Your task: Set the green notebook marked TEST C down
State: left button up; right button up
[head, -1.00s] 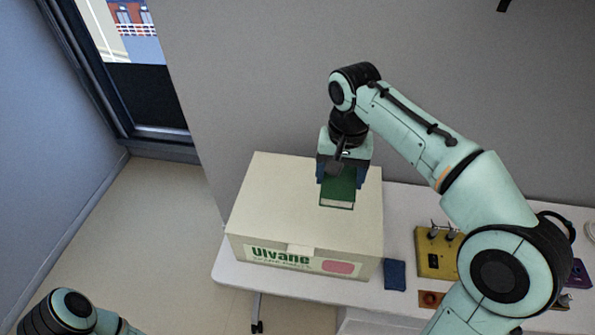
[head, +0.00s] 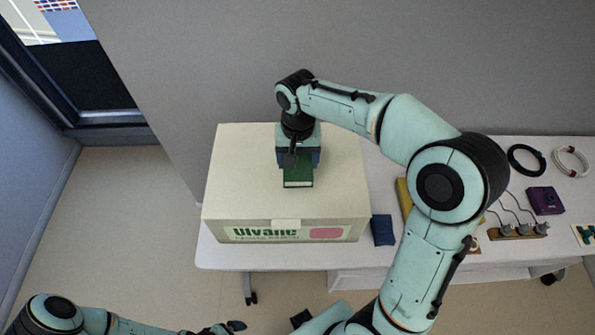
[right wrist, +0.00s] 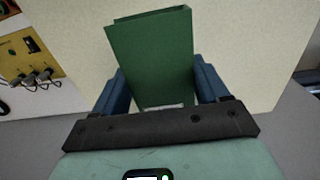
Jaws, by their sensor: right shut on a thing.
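The green notebook (head: 298,171) is over the top of the large cream box (head: 240,170) marked Ulvane. My right gripper (head: 298,164) points down and is shut on it. In the right wrist view the notebook (right wrist: 150,58) stands between the two blue fingers, its cover filling the space between them. Whether its lower edge touches the box lid is unclear. No TEST C mark can be read. What seems to be my left gripper (head: 232,326) shows only as dark parts at the bottom edge; its jaws cannot be made out.
The box stands at the left end of a white table (head: 290,257). A dark blue item (head: 382,230) lies just right of it. Further right are a yellow panel (head: 403,198), a strip with knobs (head: 518,231), a purple device (head: 544,200) and cable rings (head: 527,160). The lid around the notebook is bare.

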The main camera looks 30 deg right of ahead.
pick_arm(q)
jog(key=shift+s+f, duration=0.25)
jog(key=shift+f, duration=0.15)
pick_arm(e)
jog(key=shift+f, duration=2.7)
jog(key=shift+f+b, duration=0.15)
jog(key=shift+b, duration=0.2)
jog(key=o, duration=1.1)
pick_arm(q)
jog(key=shift+s+f, duration=0.1)
pick_arm(e)
jog(key=shift+o, duration=0.2)
jog(key=shift+w+r, duration=0.1)
jog(key=shift+r, duration=0.25)
notch_tip(320, 180, up, 11)
jog(key=shift+f+p, duration=0.2)
jog(key=shift+p, duration=0.65)
pick_arm(q)
jog(key=shift+w+r, duration=0.95)
jog(key=shift+r, duration=0.2)
pick_arm(e)
jog(key=shift+r, duration=0.5)
